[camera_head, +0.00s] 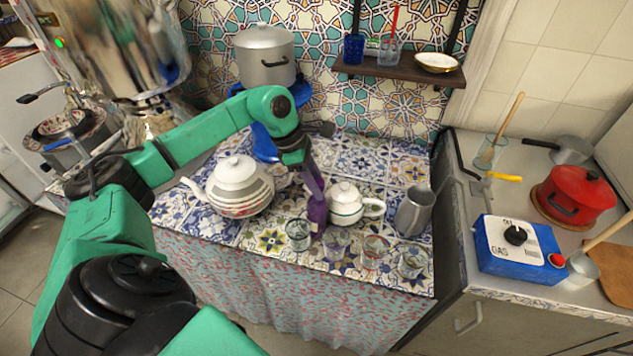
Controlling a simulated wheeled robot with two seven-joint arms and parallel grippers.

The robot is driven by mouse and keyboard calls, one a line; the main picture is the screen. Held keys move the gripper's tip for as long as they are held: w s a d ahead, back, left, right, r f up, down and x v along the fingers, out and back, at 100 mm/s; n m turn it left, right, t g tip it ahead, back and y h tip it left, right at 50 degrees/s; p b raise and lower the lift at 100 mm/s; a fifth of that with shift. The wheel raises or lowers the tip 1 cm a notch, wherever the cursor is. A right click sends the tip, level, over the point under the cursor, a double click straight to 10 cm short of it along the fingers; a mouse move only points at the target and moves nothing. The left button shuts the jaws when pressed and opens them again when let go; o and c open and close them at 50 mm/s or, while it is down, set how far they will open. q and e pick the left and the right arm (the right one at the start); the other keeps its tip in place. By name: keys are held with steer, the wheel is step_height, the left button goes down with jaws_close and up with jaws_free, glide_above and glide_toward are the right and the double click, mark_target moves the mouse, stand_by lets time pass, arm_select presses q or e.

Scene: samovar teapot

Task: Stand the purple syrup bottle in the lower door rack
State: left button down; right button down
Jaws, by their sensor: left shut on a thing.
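The purple syrup bottle (317,214) stands nearly upright at the tiled table, between a glass and the small white teapot. My left gripper (312,182) reaches down from above and is shut on its upper part. I cannot tell whether the bottle's base touches the tiles. No door rack can be made out in this view. My right gripper is not in view.
A large white teapot (240,187) stands left of the bottle, and a small white teapot (345,204) is close on its right. Several glasses, including one (299,234), line the front. A metal jug (413,212) stands further right.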

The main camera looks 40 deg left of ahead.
arm_select(q)
steer(key=c, duration=0.5)
jaws_free()
steer(key=shift+f, duration=0.1)
